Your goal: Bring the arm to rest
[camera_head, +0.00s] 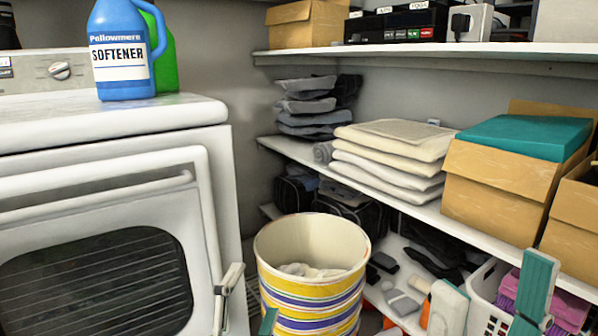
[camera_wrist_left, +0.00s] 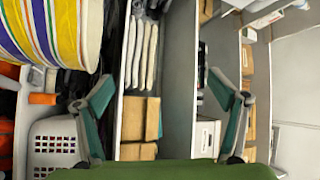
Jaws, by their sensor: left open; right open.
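My left gripper (camera_head: 250,293) shows only in part at the bottom of the head view, a grey finger and a green tip, in front of the washer's edge and the striped bin. In the left wrist view its two teal-padded fingers (camera_wrist_left: 160,82) stand wide apart with nothing between them. My right gripper (camera_head: 491,274) is at the lower right of the head view, fingers spread and empty, in front of the white basket and lower shelf. The rest of both arms is out of the head view.
A white front-loading machine (camera_head: 110,125) stands at left with a blue softener bottle (camera_head: 122,80) on top. A striped bin (camera_head: 312,290) stands in the middle. Shelves hold folded towels (camera_head: 390,155), cardboard boxes (camera_head: 505,180) and a white basket (camera_head: 484,318).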

